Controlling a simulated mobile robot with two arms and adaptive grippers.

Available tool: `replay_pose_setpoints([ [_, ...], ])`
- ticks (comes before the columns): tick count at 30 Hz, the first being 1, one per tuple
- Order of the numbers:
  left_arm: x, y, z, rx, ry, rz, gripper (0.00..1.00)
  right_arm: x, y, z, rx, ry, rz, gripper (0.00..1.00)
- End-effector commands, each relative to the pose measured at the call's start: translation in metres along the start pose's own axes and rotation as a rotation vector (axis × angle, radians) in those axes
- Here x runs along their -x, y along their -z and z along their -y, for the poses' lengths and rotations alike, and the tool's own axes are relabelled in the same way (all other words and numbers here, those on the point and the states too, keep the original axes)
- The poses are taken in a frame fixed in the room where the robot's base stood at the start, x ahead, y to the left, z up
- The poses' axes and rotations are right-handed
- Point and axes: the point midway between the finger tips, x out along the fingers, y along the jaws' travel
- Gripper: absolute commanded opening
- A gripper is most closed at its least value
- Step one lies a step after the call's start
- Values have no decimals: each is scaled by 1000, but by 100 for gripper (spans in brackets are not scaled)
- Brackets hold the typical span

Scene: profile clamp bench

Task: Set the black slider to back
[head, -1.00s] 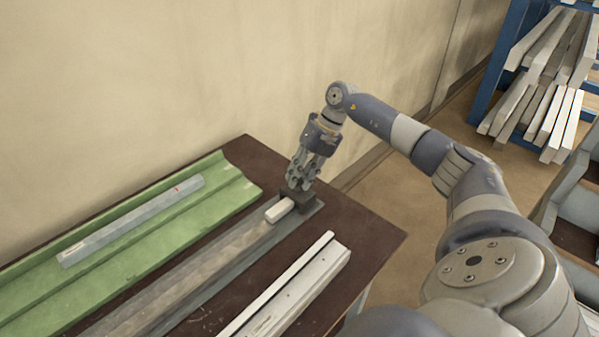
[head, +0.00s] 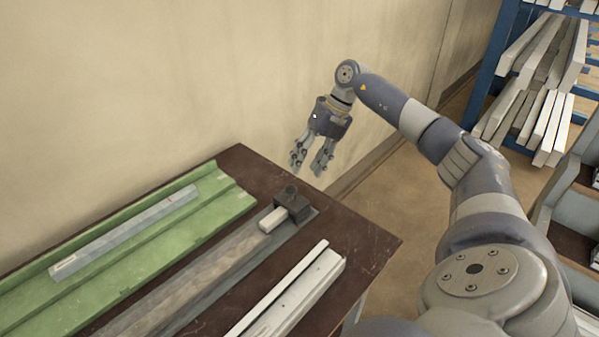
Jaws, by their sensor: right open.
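The black slider (head: 293,205) is a dark block with a small knob on top. It sits at the far end of the grey rail (head: 200,272) on the dark bench. A short white block (head: 272,220) lies on the rail against its near side. My right gripper (head: 308,170) is open and empty, above and a little behind the slider, apart from it. My left gripper does not show.
A green channel (head: 225,205) with a grey bar (head: 130,232) in it lies to the left. White profiles (head: 295,290) lie to the right. The wall (head: 180,80) stands close behind the bench (head: 345,235). A blue rack (head: 490,75) with several profiles stands at the right.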

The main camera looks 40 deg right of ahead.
Motion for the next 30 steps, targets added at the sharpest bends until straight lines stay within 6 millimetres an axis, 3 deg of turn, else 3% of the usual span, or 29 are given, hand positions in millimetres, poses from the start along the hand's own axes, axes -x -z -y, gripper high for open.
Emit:
replay_pose_setpoints([
  [3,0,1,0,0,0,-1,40,24,-1,0,0,-1,3,45],
  [9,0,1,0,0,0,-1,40,46,0,1,-1,0,1,45],
  [30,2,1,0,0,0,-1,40,51,0,0,0,0,0,45],
])
